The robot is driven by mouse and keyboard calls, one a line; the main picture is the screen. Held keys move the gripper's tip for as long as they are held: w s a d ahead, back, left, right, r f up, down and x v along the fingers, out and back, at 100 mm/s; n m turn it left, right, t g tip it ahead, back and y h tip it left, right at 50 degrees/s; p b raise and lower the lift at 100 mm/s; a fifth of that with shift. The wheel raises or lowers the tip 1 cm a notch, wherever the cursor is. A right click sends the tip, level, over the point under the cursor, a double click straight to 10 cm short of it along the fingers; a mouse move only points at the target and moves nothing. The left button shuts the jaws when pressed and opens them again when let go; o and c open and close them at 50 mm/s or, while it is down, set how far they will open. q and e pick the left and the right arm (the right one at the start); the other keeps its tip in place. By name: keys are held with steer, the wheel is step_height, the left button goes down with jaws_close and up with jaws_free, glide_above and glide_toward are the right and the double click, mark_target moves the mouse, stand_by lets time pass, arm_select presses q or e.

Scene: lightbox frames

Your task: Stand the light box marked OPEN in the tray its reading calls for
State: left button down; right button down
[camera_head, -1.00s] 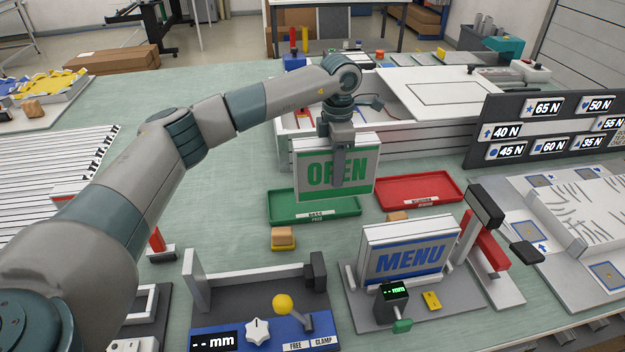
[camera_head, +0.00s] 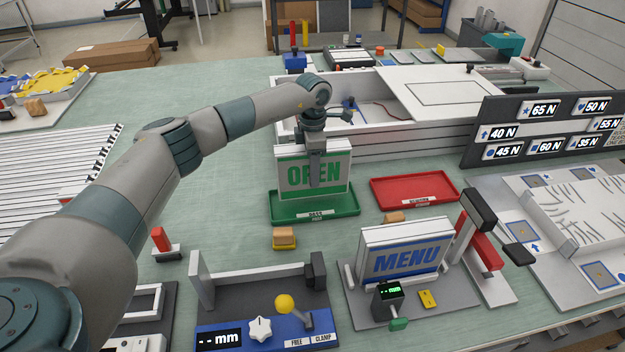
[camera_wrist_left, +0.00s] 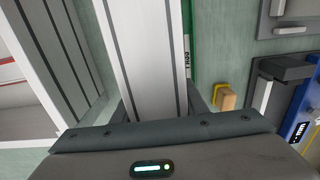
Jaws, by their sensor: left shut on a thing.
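The light box marked OPEN (camera_head: 332,174) is white with green letters and a green lower band. My left gripper (camera_head: 315,170) is shut on it from above, one finger across its front face. The box is upright over the back of the green tray (camera_head: 300,209); I cannot tell whether its base touches the tray floor. In the left wrist view the box's top (camera_wrist_left: 145,60) lies between the fingers, with a strip of the green tray (camera_wrist_left: 188,35) beside it. The red tray (camera_head: 388,193) is empty, to the right. My right gripper is not in view.
A light box marked MENU (camera_head: 405,250) stands in a grey fixture at the front right. A blue clamp gauge (camera_head: 262,335) reading "-- mm" is at the front. An open white case (camera_head: 440,150) is behind the trays. A dark board (camera_head: 550,125) with force labels stands right.

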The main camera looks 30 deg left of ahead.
arm_select(q)
step_height(320, 180, down, 3)
steer(key=shift+r+p, duration=0.2)
steer(key=shift+p, duration=0.7)
steer(key=shift+f, duration=0.5)
steer(key=shift+f, duration=0.2)
steer(key=c, duration=1.1)
jaws_free()
steer(key=shift+r, duration=0.1)
